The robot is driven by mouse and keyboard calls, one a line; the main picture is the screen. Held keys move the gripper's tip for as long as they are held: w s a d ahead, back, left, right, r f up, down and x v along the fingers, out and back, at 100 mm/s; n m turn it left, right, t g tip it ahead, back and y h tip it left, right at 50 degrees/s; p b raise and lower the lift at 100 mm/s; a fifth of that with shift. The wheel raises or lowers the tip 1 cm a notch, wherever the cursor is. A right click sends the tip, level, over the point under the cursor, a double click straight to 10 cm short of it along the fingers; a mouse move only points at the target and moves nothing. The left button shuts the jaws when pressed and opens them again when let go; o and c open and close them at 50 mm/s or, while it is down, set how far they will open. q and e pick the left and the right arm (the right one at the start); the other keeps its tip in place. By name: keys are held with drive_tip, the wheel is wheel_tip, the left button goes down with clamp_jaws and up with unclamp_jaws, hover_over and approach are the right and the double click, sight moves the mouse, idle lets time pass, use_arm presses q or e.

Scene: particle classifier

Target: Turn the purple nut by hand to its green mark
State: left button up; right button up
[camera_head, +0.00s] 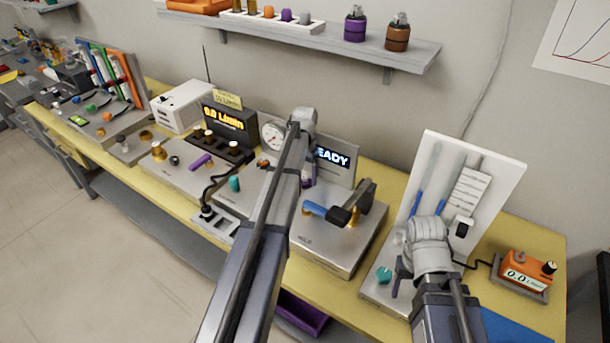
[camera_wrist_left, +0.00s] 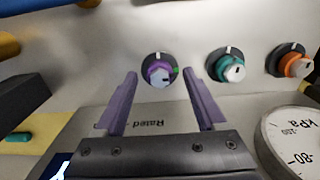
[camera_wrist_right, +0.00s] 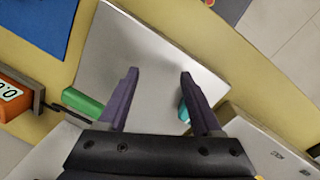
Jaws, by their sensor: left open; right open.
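The purple nut (camera_wrist_left: 159,71) shows in the left wrist view, set in a dark round collar on a metal panel. A green mark (camera_wrist_left: 177,70) is on the collar at the nut's right, and a white tick is at its top. My left gripper (camera_wrist_left: 160,75) is open, with its fingers on either side of the nut in the picture; I cannot tell whether they touch it. In the head view my left arm hides the nut. My right gripper (camera_wrist_right: 160,73) is open and empty above a metal plate (camera_wrist_right: 135,45) at the right of the bench.
A teal knob (camera_wrist_left: 226,65) and an orange knob (camera_wrist_left: 293,63) are right of the nut, with a pressure gauge (camera_wrist_left: 291,143) nearby. A teal knob (camera_head: 384,274) is close to my right gripper. An orange meter (camera_head: 526,270) stands at the right.

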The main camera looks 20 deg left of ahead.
sight(305, 177)
use_arm(q)
drive_tip(key=shift+r+p, duration=3.85)
drive_tip(key=shift+r, duration=0.1)
use_arm(e)
wheel_tip(305, 177, up, 8)
use_arm(q)
drive_tip(key=shift+s+f, duration=0.1)
drive_tip(key=shift+f, duration=0.05)
use_arm(e)
drive_tip(key=shift+f, duration=0.15)
